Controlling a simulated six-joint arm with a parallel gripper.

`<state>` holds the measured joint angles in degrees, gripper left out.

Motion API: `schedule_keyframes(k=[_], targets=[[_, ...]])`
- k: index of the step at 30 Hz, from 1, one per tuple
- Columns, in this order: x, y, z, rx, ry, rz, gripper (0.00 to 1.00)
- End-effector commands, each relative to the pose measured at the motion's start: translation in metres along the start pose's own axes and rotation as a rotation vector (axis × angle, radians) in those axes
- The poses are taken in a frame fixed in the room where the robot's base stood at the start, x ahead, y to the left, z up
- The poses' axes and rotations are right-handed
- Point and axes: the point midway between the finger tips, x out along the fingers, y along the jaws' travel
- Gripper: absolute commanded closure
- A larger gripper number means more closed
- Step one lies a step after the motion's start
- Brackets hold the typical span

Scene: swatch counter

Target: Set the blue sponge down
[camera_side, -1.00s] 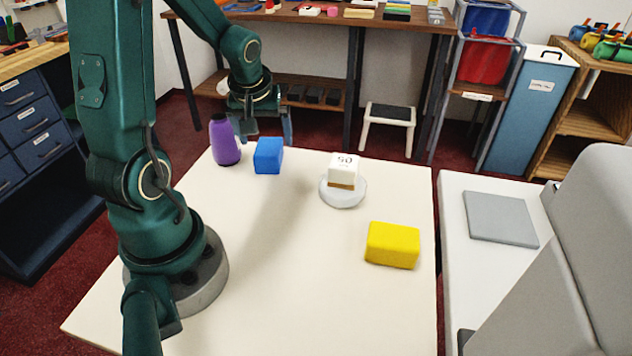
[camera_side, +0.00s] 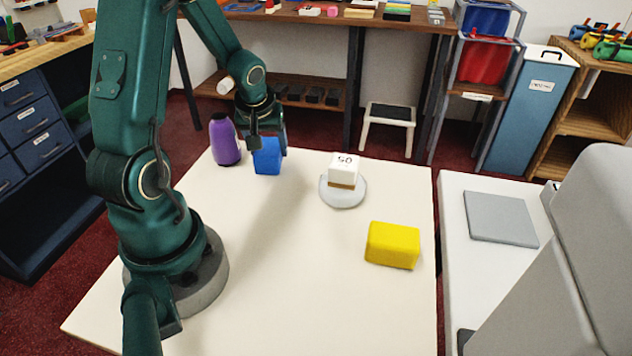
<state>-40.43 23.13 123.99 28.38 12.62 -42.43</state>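The blue sponge (camera_side: 267,160) is a blue block at the far edge of the cream table (camera_side: 290,280), just right of a purple bottle-like object. It looks to be resting on the table top. My gripper (camera_side: 268,146) is down at the sponge, with one finger in front of its upper left and the other by its right side. The fingers are apart, one on either side of the block. Whether they press on it cannot be told from this view.
The purple object (camera_side: 225,140) stands close to the left. A white block marked 50 (camera_side: 343,170) sits on a pale round dish (camera_side: 343,195). A yellow block (camera_side: 392,245) lies at the right. The table's middle is clear.

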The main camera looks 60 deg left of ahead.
Motion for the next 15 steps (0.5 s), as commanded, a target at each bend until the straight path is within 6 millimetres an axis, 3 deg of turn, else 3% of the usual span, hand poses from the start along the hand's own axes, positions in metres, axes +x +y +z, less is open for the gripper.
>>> schedule_keyframes(k=[1, 2, 10, 15], targets=[[0.000, 0.000, 0.000, 0.000, 0.000, 0.000, 0.86], [0.000, 0.000, 0.000, 0.000, 0.000, 0.000, 0.94], [-0.004, 0.000, -0.002, -0.001, 0.003, -0.001, 0.95], [-0.021, 0.000, -0.010, -0.004, 0.008, 0.000, 0.95]])
